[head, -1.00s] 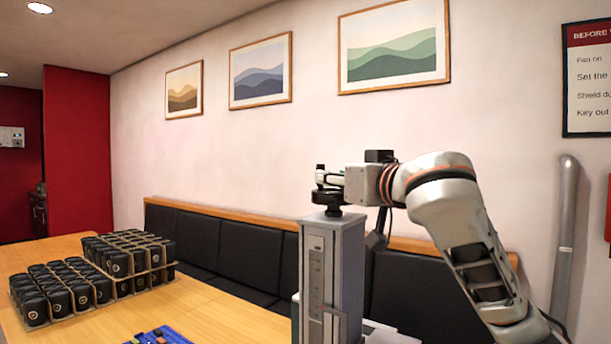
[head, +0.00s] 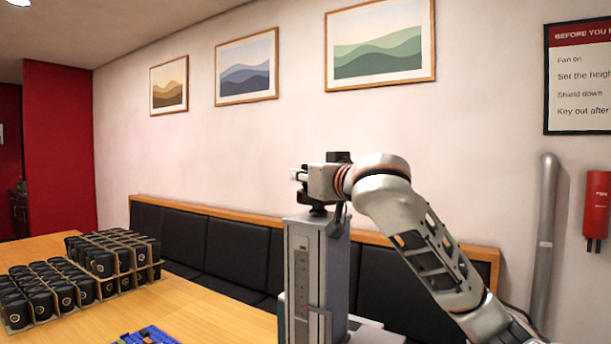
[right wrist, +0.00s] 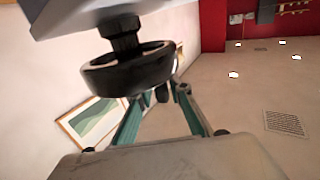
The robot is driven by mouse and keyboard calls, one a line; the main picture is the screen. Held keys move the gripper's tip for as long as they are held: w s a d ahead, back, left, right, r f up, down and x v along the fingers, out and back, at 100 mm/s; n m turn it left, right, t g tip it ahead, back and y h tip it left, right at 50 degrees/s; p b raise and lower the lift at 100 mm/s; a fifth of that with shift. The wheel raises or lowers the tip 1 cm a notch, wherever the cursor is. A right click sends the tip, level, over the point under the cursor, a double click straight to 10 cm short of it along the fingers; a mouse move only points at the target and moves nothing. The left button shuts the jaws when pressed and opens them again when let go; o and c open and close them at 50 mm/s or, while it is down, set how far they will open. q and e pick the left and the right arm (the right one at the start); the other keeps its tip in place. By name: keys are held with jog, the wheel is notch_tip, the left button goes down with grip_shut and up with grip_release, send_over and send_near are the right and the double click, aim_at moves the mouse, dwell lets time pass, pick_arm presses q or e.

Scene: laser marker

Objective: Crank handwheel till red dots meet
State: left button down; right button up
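The black handwheel (right wrist: 130,70) sits on top of the grey marker column (head: 302,270); in the head view my right gripper (head: 301,176) largely covers it. My right gripper reaches over the column top from the right. In the right wrist view its teal fingers (right wrist: 162,112) extend toward the wheel rim, and a small dark piece, perhaps the crank handle (right wrist: 162,95), shows between them. I cannot tell whether the fingers touch it. No red dots can be made out. My left gripper is out of view.
Black cups in cardboard holders (head: 100,290) stand on the wooden table (head: 205,312) at left, with a blue item (head: 148,336) at the front edge. A black bench (head: 235,255) runs along the wall. A red extinguisher (head: 597,205) hangs at right.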

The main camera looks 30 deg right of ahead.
grip_shut()
jog(key=shift+s+n+y, duration=0.1)
jog(key=shift+n+y, duration=0.2)
jog(key=shift+y, duration=0.2)
